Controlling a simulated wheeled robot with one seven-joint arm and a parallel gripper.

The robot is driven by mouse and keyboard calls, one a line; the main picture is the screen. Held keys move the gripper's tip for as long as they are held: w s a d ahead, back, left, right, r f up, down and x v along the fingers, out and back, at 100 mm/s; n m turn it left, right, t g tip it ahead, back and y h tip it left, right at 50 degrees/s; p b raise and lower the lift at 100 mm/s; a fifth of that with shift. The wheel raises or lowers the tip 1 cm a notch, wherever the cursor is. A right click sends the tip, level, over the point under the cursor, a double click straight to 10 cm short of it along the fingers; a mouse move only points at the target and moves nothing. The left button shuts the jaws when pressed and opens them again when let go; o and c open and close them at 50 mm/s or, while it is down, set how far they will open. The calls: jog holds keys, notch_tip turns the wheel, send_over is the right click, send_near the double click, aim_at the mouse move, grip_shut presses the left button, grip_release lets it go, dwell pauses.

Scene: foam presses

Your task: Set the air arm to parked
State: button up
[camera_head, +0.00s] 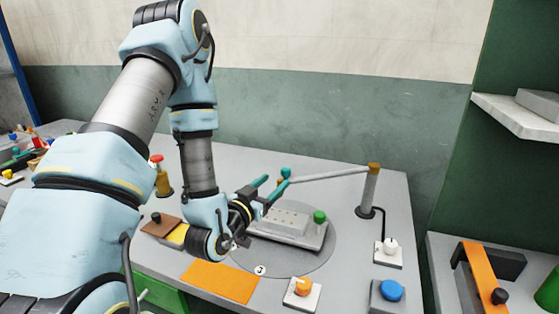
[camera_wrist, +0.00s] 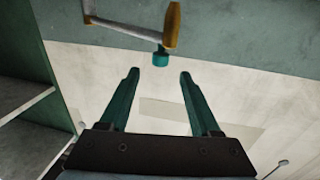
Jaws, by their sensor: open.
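The air arm (camera_head: 325,175) is a thin grey bar running left from the orange top of a grey post (camera_head: 369,190) at the table's back right. Its free end has a small teal knob (camera_head: 286,172), over the far side of the round plate. My gripper (camera_head: 275,184) is open and empty, with teal fingers close to that knob. In the wrist view a teal knob (camera_wrist: 160,57) shows just beyond and between the open fingertips (camera_wrist: 160,73), apart from them. A grey bar and an orange piece (camera_wrist: 172,25) show above it.
A grey block (camera_head: 285,228) with a green knob (camera_head: 320,216) sits on the round plate below my gripper. An orange mat (camera_head: 222,282), an orange knob (camera_head: 302,286), a blue button (camera_head: 391,290) and a white knob (camera_head: 390,245) are nearby. A shelf (camera_head: 515,115) is at right.

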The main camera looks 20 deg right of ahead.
aim_at(284, 172)
jog(key=w+b, duration=0.1)
jog(key=b, duration=0.2)
jog(key=shift+d+f, duration=0.35)
jog(key=shift+d, duration=0.05)
jog(key=d+b, duration=0.1)
jog(key=b, duration=0.3)
jog(key=shift+w+d, duration=0.1)
jog(key=shift+w, duration=0.25)
jog(key=x, duration=0.4)
jog(key=r+x, duration=0.1)
jog(key=x, duration=0.1)
jog(key=shift+w+d, duration=0.15)
jog(key=shift+d, duration=0.15)
jog(key=shift+w+d+f, duration=0.2)
jog(key=shift+w+d, duration=0.25)
jog(key=shift+d, duration=0.15)
grip_shut()
